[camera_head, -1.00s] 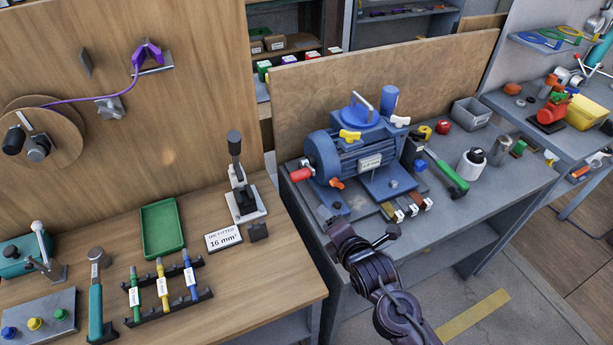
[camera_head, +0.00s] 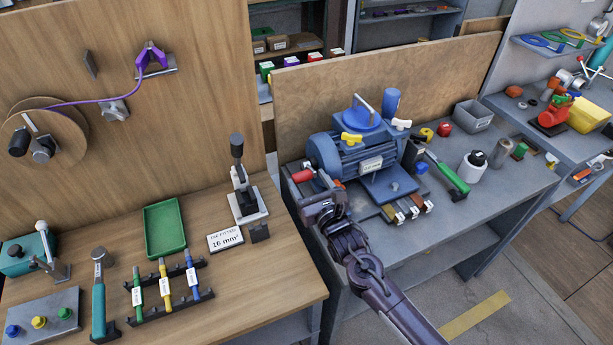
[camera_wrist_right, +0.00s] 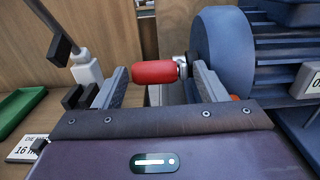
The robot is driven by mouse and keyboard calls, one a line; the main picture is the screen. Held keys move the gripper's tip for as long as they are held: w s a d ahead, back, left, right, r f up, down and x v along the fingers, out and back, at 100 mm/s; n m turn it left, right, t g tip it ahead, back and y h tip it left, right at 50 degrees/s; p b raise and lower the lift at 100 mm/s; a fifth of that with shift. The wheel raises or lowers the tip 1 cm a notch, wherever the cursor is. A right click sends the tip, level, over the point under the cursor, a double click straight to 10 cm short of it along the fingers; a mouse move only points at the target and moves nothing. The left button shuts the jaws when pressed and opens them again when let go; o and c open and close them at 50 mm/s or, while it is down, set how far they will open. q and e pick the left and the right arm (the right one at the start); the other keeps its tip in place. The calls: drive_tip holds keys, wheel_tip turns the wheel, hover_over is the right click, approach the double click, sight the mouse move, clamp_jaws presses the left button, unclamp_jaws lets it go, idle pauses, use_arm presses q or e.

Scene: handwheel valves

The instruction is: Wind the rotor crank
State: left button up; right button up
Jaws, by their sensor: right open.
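The blue motor (camera_head: 350,155) stands on the grey bench, with the red crank handle (camera_head: 302,176) at its left end. My right gripper (camera_head: 314,190) is just in front of this handle, its fingers partly merged with the motor's edge in the head view. In the right wrist view the red handle (camera_wrist_right: 155,72) lies crosswise between the two open fingers (camera_wrist_right: 160,80), near their tips. A short metal crank arm (camera_wrist_right: 182,64) joins the handle to the blue motor body (camera_wrist_right: 225,52). I cannot tell if a finger touches the crank. My left gripper is not in view.
Yellow (camera_head: 352,138) and white (camera_head: 401,123) wing handles sit on the motor. The wooden bench (camera_head: 225,275) with a lever press (camera_head: 243,190) is left, across a gap.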

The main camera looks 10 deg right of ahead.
drive_tip(key=shift+x, duration=0.85)
drive_tip(key=c, duration=0.7)
drive_tip(key=f+t+b, duration=0.1)
drive_tip(key=b, duration=0.2)
drive_tip(key=t+b, duration=0.1)
drive_tip(key=b, duration=0.3)
drive_tip(key=shift+s+f+t+y, duration=0.15)
drive_tip(key=shift+f+t+y, duration=0.15)
drive_tip(key=shift+f+y, duration=0.1)
drive_tip(key=shift+r, duration=0.1)
